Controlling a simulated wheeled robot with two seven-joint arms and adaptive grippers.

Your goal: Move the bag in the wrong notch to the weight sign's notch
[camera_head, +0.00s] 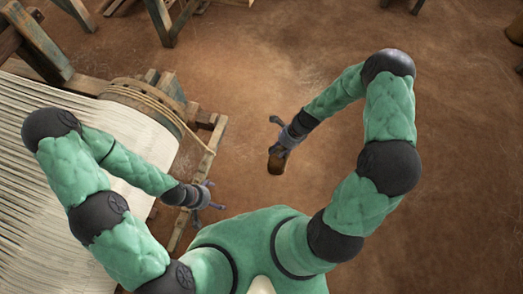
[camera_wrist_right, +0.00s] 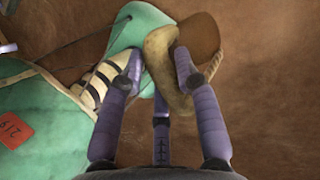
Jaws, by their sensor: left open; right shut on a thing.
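A brown bag (camera_head: 276,164) hangs from my right gripper (camera_head: 281,140) over bare floor, right of the loom. In the right wrist view the bag (camera_wrist_right: 204,34) has a paler tan edge, and the fingers of the right gripper (camera_wrist_right: 160,68) are shut on it. My left gripper (camera_head: 207,194) is open and empty, beside the wooden rail (camera_head: 210,150) at the loom's right side. I cannot make out the notches or the weight sign in either view.
The loom's pale warp threads (camera_head: 45,150) spread across the left. A rope (camera_head: 160,108) runs over the wooden beam end near the rail. Wooden legs (camera_head: 165,20) stand at the top left.

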